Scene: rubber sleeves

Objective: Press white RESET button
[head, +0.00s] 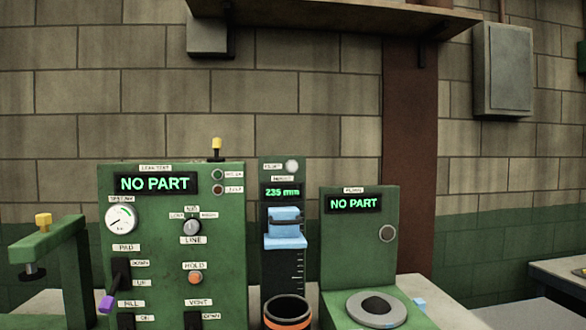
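A round white button (292,166) sits at the top of the narrow dark panel in the middle. A small label is beside it on the left, too small to read surely. Below it a green display (283,191) reads 235 mm. A light-blue block (285,228) is on the same column, above a scale. The button looks unobstructed. Neither of my grippers is in view.
A green panel (235,270) with a gauge, knobs and switches stands left, its display reading NO PART. Another green station (359,250) stands right, also reading NO PART. A dark cup with an orange band (287,313) stands in front of the column. A shelf (340,14) overhangs above.

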